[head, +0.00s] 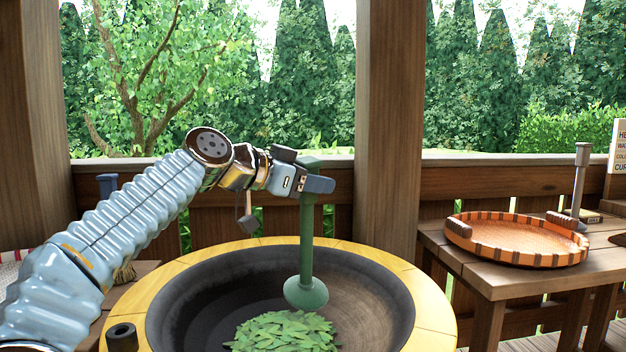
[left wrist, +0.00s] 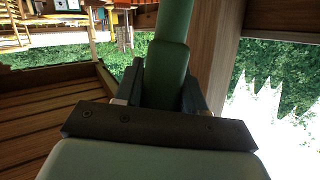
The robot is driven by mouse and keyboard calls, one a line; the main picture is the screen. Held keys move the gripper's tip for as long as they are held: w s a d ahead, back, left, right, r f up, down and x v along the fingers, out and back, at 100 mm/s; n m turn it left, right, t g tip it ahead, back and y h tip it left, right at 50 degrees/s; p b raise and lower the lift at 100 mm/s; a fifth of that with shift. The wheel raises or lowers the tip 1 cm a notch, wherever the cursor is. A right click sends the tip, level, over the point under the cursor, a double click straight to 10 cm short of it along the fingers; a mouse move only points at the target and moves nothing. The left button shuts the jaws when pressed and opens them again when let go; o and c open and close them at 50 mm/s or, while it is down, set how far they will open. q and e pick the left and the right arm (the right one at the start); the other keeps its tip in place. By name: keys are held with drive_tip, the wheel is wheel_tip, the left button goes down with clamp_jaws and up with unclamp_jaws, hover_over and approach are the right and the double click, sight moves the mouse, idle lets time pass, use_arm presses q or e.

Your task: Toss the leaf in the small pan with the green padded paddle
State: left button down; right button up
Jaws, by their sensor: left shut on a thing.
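My left gripper (head: 308,183) is shut on the handle of the green padded paddle (head: 307,245). The paddle hangs upright with its round pad down, over the small pan (head: 435,309) with the yellow rim. The pad sits just above or at the back edge of a pile of green leaf (head: 282,332) in the dark pan; I cannot tell whether they touch. In the left wrist view the green handle (left wrist: 168,75) stands between the fingers. My right gripper is not in view.
A wooden table (head: 490,283) at the right holds a round orange tray (head: 516,238) and a grey upright post (head: 579,180). A wooden post (head: 389,130) and railing stand behind the pan. A dark cylinder (head: 122,337) is at the pan's left front.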

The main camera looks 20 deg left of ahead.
use_arm(q)
wheel_tip(320, 180, down, 11)
drive_tip(key=b, duration=0.9)
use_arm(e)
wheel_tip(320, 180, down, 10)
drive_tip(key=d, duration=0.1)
use_arm(q)
drive_tip(key=s+a+p, duration=0.3)
drive_tip(key=a+p, duration=0.2)
drive_tip(key=a, duration=0.4)
wheel_tip(320, 180, up, 18)
drive_tip(key=p, duration=1.1)
drive_tip(key=shift+w+a+f, duration=0.15)
drive_tip(key=shift+a+f, duration=0.05)
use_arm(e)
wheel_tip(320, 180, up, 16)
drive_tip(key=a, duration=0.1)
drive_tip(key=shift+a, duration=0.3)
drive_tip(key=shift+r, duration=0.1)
